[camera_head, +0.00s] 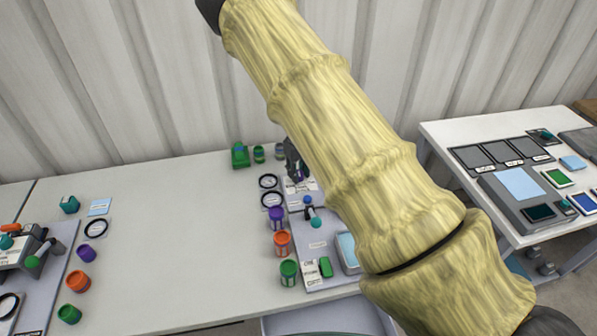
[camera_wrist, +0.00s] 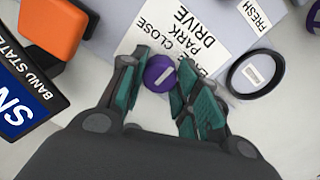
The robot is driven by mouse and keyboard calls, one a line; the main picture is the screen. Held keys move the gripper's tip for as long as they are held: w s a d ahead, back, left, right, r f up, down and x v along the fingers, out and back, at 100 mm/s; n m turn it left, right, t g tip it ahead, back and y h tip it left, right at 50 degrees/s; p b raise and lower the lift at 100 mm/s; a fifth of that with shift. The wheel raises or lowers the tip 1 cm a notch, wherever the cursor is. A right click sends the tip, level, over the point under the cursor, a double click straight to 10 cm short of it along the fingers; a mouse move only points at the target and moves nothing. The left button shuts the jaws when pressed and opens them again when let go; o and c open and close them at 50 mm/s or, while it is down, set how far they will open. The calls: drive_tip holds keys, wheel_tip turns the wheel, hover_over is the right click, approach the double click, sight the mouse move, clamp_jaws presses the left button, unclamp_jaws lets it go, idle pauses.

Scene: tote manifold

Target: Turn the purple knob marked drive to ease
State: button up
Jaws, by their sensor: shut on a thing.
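The purple knob (camera_wrist: 160,74) with a small white label strip sits between the teal pads of my gripper (camera_wrist: 157,84) in the wrist view, and the fingers are shut on it. A white label card (camera_wrist: 172,40) beside the knob reads DRIVE, PARK and CLOSE, with one line partly covered by a finger. In the head view my gripper (camera_head: 296,172) is at the back of the table, left of my arm. A white label card (camera_head: 300,187) lies just below it. The knob is mostly hidden there by the fingers, and its exact setting cannot be told.
In the wrist view an orange block (camera_wrist: 52,28) stands at the upper left, and a black ring (camera_wrist: 257,74) lies to the right by a FRESH label (camera_wrist: 259,14). In the head view, purple, orange and green canisters (camera_head: 282,243) line the panel's left side. The table's middle left is clear.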

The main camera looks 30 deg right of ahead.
sight(298, 172)
drive_tip(key=shift+f, duration=0.1)
drive_tip(key=m, duration=0.4)
drive_tip(key=shift+m, duration=0.4)
drive_tip(key=m, duration=0.4)
drive_tip(key=shift+s+m, duration=0.1)
drive_tip(key=shift+m, duration=0.3)
drive_tip(key=shift+f, duration=0.1)
drive_tip(key=o, duration=1.1)
drive_tip(key=shift+c, duration=0.2)
drive_tip(key=shift+r, duration=0.25)
wheel_tip(298, 172, up, 12)
drive_tip(key=shift+w+f, duration=0.2)
